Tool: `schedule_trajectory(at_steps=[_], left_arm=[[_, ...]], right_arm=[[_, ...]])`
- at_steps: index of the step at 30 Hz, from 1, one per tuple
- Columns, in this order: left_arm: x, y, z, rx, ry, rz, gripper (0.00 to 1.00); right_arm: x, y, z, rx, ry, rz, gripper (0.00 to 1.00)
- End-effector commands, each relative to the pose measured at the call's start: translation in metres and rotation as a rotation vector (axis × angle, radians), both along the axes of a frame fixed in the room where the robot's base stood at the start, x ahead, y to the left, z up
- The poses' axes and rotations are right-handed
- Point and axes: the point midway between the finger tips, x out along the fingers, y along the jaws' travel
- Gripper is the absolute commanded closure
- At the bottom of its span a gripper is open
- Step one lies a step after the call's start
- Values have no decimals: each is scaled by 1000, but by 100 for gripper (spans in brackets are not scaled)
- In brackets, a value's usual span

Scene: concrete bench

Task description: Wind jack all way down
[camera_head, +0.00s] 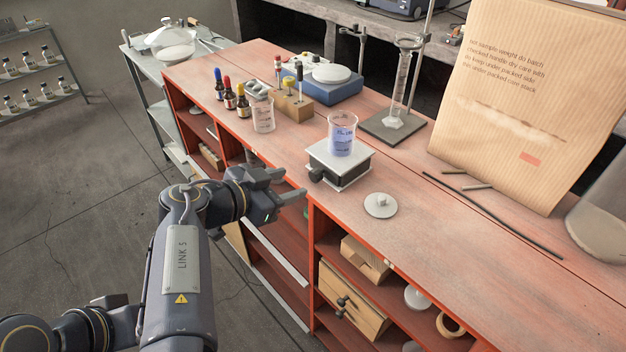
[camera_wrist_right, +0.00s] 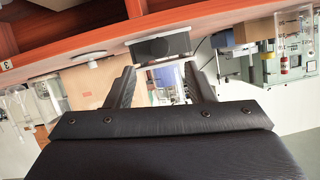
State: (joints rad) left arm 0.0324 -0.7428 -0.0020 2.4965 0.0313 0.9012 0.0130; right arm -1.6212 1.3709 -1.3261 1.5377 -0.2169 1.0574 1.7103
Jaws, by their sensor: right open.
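The lab jack (camera_head: 349,177) stands near the front edge of the red bench, with a light metal top plate and a dark knob (camera_head: 316,174) on its left side. A beaker of blue liquid (camera_head: 342,136) stands upright on its plate. My right gripper (camera_head: 293,183) is open and empty, off the bench's front edge, left of the knob and apart from it. In the right wrist view the jack (camera_wrist_right: 160,46) appears upside down beyond the open fingers (camera_wrist_right: 160,72). The gap under the jack's plate is hard to see. My left gripper is not in view.
A white round lid (camera_head: 380,205) lies right of the jack. An empty beaker (camera_head: 263,116), dropper bottles (camera_head: 230,97) and a blue scale (camera_head: 325,88) stand behind it. A stand with a glass cylinder (camera_head: 385,128) is at the back. Open shelves lie below the bench top.

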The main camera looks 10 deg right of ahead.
Motion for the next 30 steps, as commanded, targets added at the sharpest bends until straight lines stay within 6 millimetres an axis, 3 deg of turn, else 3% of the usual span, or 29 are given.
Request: schedule_trajectory(at_steps=[15,26,30], left_arm=[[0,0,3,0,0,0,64],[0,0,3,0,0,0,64],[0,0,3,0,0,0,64]], right_arm=[[41,-51,-26,2,-2,-6,51],[44,-54,-28,2,-2,-3,51],[44,-54,-28,2,-2,-3,70]])
